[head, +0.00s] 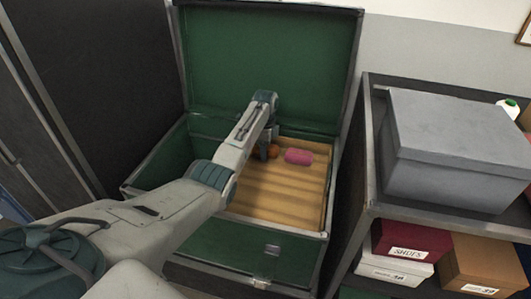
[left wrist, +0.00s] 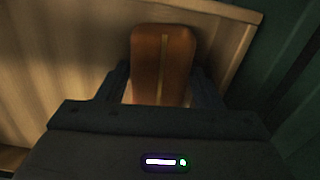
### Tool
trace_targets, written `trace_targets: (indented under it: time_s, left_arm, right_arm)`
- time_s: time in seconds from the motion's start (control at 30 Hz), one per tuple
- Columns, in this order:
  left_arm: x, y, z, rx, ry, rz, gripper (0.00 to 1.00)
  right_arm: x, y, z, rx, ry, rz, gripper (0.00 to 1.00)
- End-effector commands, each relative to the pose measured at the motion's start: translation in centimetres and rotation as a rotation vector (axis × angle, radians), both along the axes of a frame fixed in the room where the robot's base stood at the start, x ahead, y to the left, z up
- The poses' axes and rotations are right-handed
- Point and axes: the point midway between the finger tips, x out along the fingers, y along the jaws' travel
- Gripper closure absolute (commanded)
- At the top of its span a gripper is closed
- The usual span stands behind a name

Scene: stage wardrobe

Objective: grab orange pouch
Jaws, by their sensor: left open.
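The orange pouch (head: 273,151) lies on the wooden slatted floor inside the open green trunk (head: 270,60). My left arm reaches down into the trunk, and my left gripper (head: 264,153) is at the pouch, partly covering it in the head view. In the left wrist view the pouch (left wrist: 163,62) looks brown-orange with a pale line down its middle. It sits between the open fingers of my left gripper (left wrist: 160,88), and its near end is between them. Whether the fingers touch it cannot be told. My right gripper is not in view.
A pink rolled item (head: 299,157) lies just right of the pouch. The trunk's walls and raised lid surround the space. A shelf at right holds a large grey box (head: 455,150) and several shoe boxes. The trunk's wooden floor in front is clear.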

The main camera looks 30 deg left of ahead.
Motion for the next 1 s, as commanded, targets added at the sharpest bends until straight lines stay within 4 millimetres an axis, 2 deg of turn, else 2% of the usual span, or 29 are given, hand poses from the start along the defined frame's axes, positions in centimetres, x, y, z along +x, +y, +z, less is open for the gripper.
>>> trace_targets:
  time_s: [0.27,0.4,0.43,0.77,0.87,1.0]
  left_arm:
    - [0.0,0.0,-0.4,0.0,-0.001,0.0,0.4]
    - [0.0,0.0,-0.4,0.0,-0.001,0.0,0.68]
    - [0.0,0.0,-0.4,0.0,-0.001,0.0,0.71]
    - [0.1,0.0,0.0,0.0,-0.002,0.0,0.71]
    - [0.1,0.0,0.8,0.0,-0.003,0.0,0.71]
    - [0.1,0.0,2.8,0.0,-0.004,0.001,0.71]
  right_arm:
    - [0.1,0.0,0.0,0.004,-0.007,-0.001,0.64]
    - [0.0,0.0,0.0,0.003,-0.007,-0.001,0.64]
    - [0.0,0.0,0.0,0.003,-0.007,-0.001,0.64]
    - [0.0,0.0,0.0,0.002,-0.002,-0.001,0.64]
    - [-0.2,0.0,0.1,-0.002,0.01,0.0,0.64]
    - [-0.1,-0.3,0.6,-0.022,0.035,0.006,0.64]
